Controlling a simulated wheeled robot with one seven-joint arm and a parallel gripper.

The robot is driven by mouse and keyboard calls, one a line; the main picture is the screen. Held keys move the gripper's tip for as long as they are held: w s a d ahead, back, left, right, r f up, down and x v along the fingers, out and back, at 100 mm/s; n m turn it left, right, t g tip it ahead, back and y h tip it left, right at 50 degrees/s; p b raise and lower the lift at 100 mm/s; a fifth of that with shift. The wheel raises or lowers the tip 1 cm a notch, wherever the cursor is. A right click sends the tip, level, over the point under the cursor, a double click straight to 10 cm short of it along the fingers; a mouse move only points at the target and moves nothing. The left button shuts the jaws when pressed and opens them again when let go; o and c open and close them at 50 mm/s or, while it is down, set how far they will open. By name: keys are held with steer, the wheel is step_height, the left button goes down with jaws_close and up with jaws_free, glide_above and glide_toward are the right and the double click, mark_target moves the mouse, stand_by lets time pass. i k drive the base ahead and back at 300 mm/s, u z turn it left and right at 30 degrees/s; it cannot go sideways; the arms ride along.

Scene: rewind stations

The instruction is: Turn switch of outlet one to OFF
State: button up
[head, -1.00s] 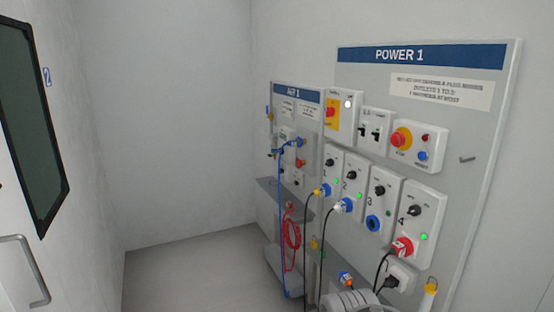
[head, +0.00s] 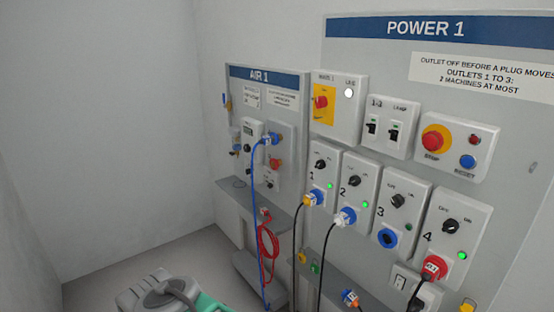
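Outlet one (head: 333,176) is the leftmost of the numbered white boxes on the POWER 1 board. Its black rotary switch (head: 321,165) sits near the top of the box; its exact setting is too small to read. The green lamp (head: 330,186) beside the number 1 is lit. A blue and yellow plug (head: 312,199) with a black cable sits in the socket below.
Outlets two (head: 359,188), three (head: 402,205) and four (head: 456,232) stand to the right; three has no plug. An AIR 1 board (head: 266,80) is at left.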

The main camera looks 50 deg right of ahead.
mark_target(320, 164)
steer(key=z, duration=0.3)
steer(key=i, duration=1.3)
steer(key=z, duration=0.45)
